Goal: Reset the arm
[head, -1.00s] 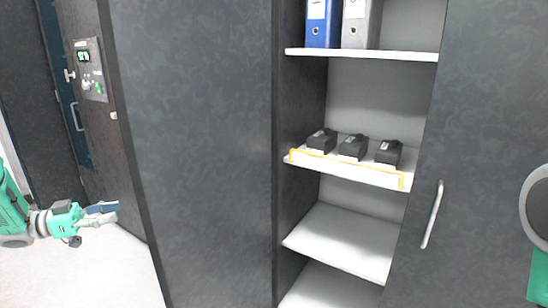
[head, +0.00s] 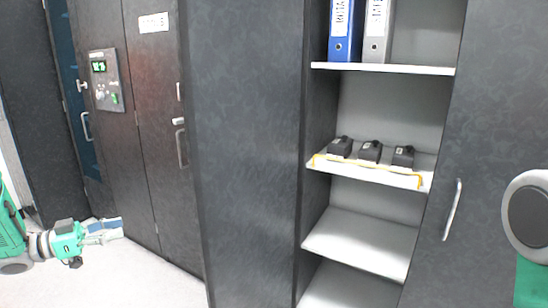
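My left arm comes in from the left edge, green and grey. Its gripper (head: 106,230) points to the right at the lower left, above the pale floor. Its fingers look bluish grey and small, and I cannot tell whether they are open or shut. It touches nothing that I can see. My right arm shows only as a round grey and green joint at the right edge; its gripper is out of view.
An open cabinet has shelves with binders (head: 345,30) and several black devices (head: 370,151) behind a yellow rail (head: 375,168). A dark door with a handle (head: 452,210) is on the right. A control panel (head: 106,80) is at left. Floor (head: 150,280) is clear.

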